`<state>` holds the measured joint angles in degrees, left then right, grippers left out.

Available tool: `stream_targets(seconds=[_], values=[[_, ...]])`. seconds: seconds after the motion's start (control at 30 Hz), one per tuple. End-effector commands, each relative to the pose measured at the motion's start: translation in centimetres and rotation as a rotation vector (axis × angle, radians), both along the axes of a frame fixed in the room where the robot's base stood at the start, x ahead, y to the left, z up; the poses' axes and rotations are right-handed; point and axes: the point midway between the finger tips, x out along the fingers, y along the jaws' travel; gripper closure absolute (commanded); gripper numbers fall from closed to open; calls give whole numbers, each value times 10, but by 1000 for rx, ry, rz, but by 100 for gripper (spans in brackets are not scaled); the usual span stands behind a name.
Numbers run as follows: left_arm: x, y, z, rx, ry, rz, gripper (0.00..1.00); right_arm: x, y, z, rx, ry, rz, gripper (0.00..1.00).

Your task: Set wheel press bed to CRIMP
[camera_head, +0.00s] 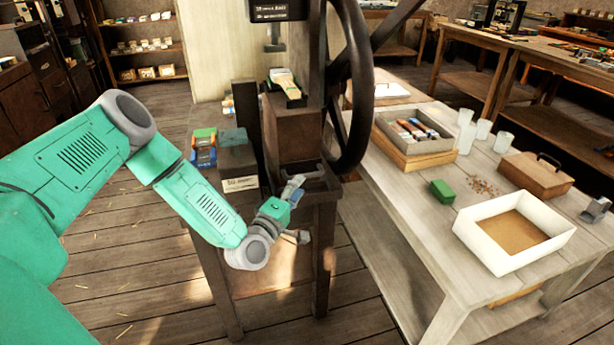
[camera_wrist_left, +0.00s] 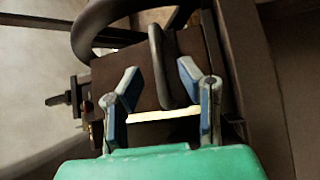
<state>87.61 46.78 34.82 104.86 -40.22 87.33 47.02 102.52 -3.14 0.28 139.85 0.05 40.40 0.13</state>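The wheel press (camera_head: 297,135) stands in the middle of the head view, with a large dark handwheel (camera_head: 352,90) on its right side. My left gripper (camera_head: 296,183) is low in front of the press, by a dark bar-like part at the front. In the left wrist view my left gripper (camera_wrist_left: 158,78) has its two blue-grey fingers apart. A dark curved rim (camera_wrist_left: 90,32) shows behind. No CRIMP marking is readable. My right gripper is not in view.
A display (camera_head: 280,10) hangs at the top of the press. Green and blue boxes (camera_head: 204,147) stand left of it. The worktable (camera_head: 395,190) at right holds a white tray (camera_head: 490,218), a brown case (camera_head: 535,175), a green block (camera_head: 442,191) and cups (camera_head: 466,135).

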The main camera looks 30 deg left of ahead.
Motion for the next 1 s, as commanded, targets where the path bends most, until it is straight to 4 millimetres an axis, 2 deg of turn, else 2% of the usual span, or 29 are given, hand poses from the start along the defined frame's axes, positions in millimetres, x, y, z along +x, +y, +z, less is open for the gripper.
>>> stream_targets(seconds=[0.1, 0.3, 0.67, 0.7, 0.8, 1.0], values=[[23, 2, 3, 0, -3, -1, 68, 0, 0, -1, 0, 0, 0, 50], [45, 6, 5, -2, -1, 1, 68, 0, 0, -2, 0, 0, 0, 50], [52, 5, 6, -2, 0, 0, 68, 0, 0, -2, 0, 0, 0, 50], [52, 5, 6, -2, 0, 0, 71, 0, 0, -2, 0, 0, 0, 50], [52, 4, 6, -1, 0, -1, 100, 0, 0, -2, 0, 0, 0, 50], [52, 5, 5, -1, 2, -2, 100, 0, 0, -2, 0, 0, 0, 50]])
